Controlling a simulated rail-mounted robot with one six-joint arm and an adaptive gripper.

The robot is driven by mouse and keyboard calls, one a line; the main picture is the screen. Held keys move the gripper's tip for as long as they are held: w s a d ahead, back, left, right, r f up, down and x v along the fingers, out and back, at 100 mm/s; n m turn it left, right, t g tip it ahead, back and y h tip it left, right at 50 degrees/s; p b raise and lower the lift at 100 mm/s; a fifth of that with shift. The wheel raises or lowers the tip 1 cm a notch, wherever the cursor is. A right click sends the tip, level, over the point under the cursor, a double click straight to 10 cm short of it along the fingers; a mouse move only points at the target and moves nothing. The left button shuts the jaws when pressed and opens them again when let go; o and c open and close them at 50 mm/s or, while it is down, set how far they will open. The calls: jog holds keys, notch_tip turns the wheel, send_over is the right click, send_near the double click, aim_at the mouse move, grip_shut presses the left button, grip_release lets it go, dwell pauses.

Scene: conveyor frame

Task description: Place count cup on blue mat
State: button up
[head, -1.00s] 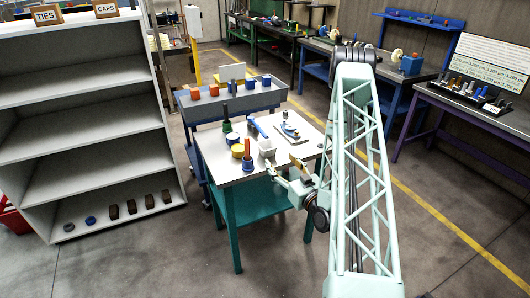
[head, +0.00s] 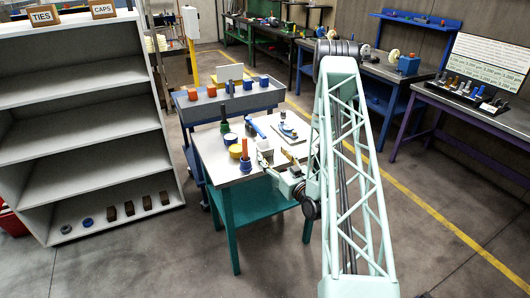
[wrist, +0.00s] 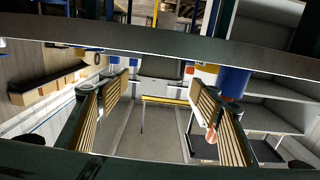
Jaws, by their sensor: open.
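My gripper (head: 279,161) is low over the near right part of the white-topped table, its two fingers spread and nothing seen between them. In the wrist view my gripper (wrist: 158,112) shows ribbed pads wide apart, with floor visible between them. A small white cup-like thing (head: 265,145) stands just beyond the left finger, partly hidden by it; I cannot tell for sure that it is the count cup. A small blue flat patch (head: 288,131) lies under a metallic item at the table's far right; I cannot tell whether it is the blue mat.
A shelf (head: 88,145) stands left.

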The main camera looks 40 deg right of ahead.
aim_at(268, 150)
jog(key=shift+x, duration=1.45)
jog(key=shift+b+x, duration=0.6)
jog(key=shift+x, duration=2)
jog(key=shift+c, duration=0.3)
jog(key=c, duration=0.9)
